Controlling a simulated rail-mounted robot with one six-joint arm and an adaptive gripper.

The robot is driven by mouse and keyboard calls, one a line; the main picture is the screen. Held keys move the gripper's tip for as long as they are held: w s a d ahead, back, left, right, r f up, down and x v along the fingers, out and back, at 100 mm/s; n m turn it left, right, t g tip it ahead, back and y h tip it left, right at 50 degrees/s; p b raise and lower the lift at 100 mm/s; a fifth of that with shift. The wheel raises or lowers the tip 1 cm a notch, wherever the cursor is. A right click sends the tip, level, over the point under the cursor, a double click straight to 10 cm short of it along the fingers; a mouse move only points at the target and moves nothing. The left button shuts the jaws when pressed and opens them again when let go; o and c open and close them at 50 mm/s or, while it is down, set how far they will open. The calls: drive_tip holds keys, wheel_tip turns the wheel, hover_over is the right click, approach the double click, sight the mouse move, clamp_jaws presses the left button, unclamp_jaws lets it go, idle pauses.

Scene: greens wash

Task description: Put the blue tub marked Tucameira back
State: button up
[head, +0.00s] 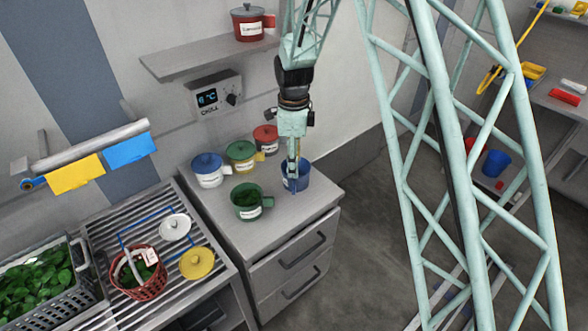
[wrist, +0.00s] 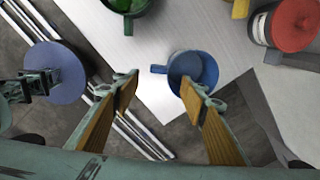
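An open blue tub (head: 302,177) stands at the right end of the grey counter, with a pale label too small to read. In the wrist view the blue tub (wrist: 207,66) shows its open top, with its handle (wrist: 158,69) pointing left. My gripper (head: 293,180) hangs down at this tub; in the wrist view my gripper (wrist: 160,85) is open, its right fingertip overlapping the tub's rim and the handle between the fingers' lines. I cannot tell whether it touches. Another blue tub (head: 209,180), lidded and labelled, stands at the counter's back left.
Lidded green (head: 241,153) and red (head: 266,137) tubs stand behind; an open green tub (head: 246,203) holds greens. A wall shelf (head: 185,63) holds a red lidded pot (head: 249,25), with bare room to its left. A rack (head: 105,240) holds a red basket (head: 143,280) and lids.

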drive_tip(key=shift+r, duration=0.55)
idle(0.6)
